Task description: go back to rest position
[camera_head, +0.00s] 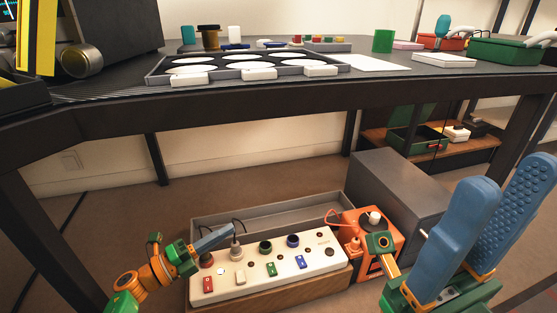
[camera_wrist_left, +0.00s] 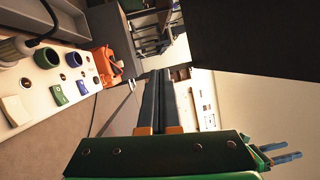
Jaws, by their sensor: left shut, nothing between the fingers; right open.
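My left gripper (camera_head: 231,229) reaches in from the lower left in the head view. Its blue-grey fingers are shut together with nothing between them. In that view they overlap the back left of a white panel box (camera_head: 262,283); whether they touch it I cannot tell. In the left wrist view the closed fingers (camera_wrist_left: 158,74) point away from the camera, with the panel box off to the left. My right gripper (camera_head: 512,178) is large and near at the lower right of the head view. Its two blue padded fingers are apart and empty.
A dark table (camera_head: 110,124) spans above the left gripper, with a tray of white discs (camera_head: 345,68) on it. A grey box (camera_head: 400,190) and an orange device (camera_head: 388,232) stand right of the panel box. Open floor lies left of the panel box.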

